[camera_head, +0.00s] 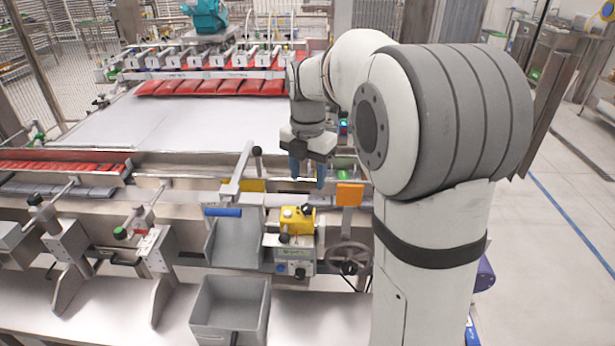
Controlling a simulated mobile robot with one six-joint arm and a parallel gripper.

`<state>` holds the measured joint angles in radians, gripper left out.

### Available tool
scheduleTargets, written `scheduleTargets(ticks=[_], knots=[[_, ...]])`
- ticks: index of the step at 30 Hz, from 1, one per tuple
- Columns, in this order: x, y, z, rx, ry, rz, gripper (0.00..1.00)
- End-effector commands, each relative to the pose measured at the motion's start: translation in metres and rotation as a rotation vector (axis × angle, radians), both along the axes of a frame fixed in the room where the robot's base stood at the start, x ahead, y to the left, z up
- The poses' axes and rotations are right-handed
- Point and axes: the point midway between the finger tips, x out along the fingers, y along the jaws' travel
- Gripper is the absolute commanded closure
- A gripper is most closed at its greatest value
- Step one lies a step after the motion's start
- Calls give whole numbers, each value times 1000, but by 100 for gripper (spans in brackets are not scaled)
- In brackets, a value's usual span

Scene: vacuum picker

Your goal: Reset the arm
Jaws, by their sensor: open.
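My arm rises on the right side of the head view and bends over to the left. My gripper (307,180) hangs from its end near the middle of the picture, pointing down, with two blue fingers apart. Nothing shows between the fingers. The gripper appears above the front edge of the machine, close to an orange block (349,194). Its exact height over the machine is hard to tell.
A row of red packs (215,87) lies at the back of the pale machine bed (160,122). A yellow device (297,219) and a grey bin (230,308) stand in front. A lever with a blue handle (222,211) is left of my gripper. Open floor (560,230) lies right.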

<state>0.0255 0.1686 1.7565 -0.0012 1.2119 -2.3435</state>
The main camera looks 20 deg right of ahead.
Motion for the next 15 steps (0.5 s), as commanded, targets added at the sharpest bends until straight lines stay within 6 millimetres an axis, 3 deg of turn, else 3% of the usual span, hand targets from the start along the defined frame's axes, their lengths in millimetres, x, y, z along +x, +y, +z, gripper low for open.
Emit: scheduleTargets(ticks=[5,8,15], knots=[[-1,0,0,0,0,-4,51],[-13,1,3,1,-14,-122,51],[-68,4,7,26,-73,-664,51]])
